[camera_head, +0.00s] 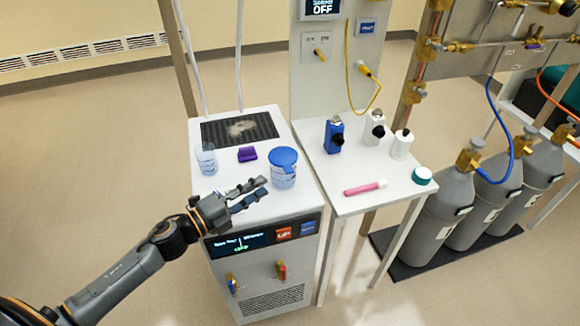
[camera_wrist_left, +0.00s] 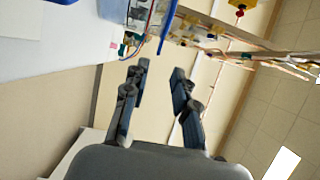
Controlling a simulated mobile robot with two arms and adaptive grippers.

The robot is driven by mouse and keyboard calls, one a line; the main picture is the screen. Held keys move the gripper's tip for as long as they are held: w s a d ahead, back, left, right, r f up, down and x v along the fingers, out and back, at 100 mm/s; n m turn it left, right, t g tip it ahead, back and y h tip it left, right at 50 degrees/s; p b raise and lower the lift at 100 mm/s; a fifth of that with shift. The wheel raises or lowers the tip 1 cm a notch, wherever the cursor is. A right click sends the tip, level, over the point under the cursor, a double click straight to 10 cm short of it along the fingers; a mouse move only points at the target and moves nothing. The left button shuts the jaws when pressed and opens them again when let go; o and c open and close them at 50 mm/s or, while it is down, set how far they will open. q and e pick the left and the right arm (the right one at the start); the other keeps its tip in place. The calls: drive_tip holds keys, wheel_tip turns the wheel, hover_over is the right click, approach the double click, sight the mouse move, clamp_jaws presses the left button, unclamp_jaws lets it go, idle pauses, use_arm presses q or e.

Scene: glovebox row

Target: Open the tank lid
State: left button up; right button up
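A white cabinet (camera_head: 265,215) with a display on its front stands in the middle of the head view. On its top is a clear container (camera_head: 283,178) with a round blue lid (camera_head: 284,157), which sits on the container. The container and the blue lid's edge seem to show at the top of the left wrist view, cut off. My left gripper (camera_head: 266,187) is over the cabinet's front part, just in front and left of the container. Its fingers (camera_wrist_left: 160,68) are apart with nothing between them. I cannot tell which lid is the tank's. My right gripper is not in view.
A clear beaker (camera_head: 206,160), a purple block (camera_head: 247,154) and a dark mesh panel (camera_head: 240,129) are on the cabinet top. A side table (camera_head: 350,170) holds a blue bottle (camera_head: 334,135), white bottles and a pink tube (camera_head: 364,188). Grey gas cylinders (camera_head: 445,215) stand right.

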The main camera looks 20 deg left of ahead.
sight(289, 170)
use_arm(q)
drive_tip(key=p+x, duration=0.2)
drive_tip(key=x, duration=0.7)
drive_tip(key=shift+w+d, duration=0.2)
drive_tip(key=shift+w, duration=0.05)
drive_tip(key=shift+w+d, duration=0.2)
drive_tip(key=shift+w, duration=0.1)
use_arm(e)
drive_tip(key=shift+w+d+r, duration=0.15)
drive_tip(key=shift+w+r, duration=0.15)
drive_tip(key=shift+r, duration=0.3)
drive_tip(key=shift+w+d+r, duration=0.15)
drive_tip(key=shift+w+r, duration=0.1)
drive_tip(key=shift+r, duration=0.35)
use_arm(q)
drive_tip(key=shift+c, duration=0.3)
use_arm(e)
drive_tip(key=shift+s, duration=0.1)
use_arm(q)
clamp_jaws()
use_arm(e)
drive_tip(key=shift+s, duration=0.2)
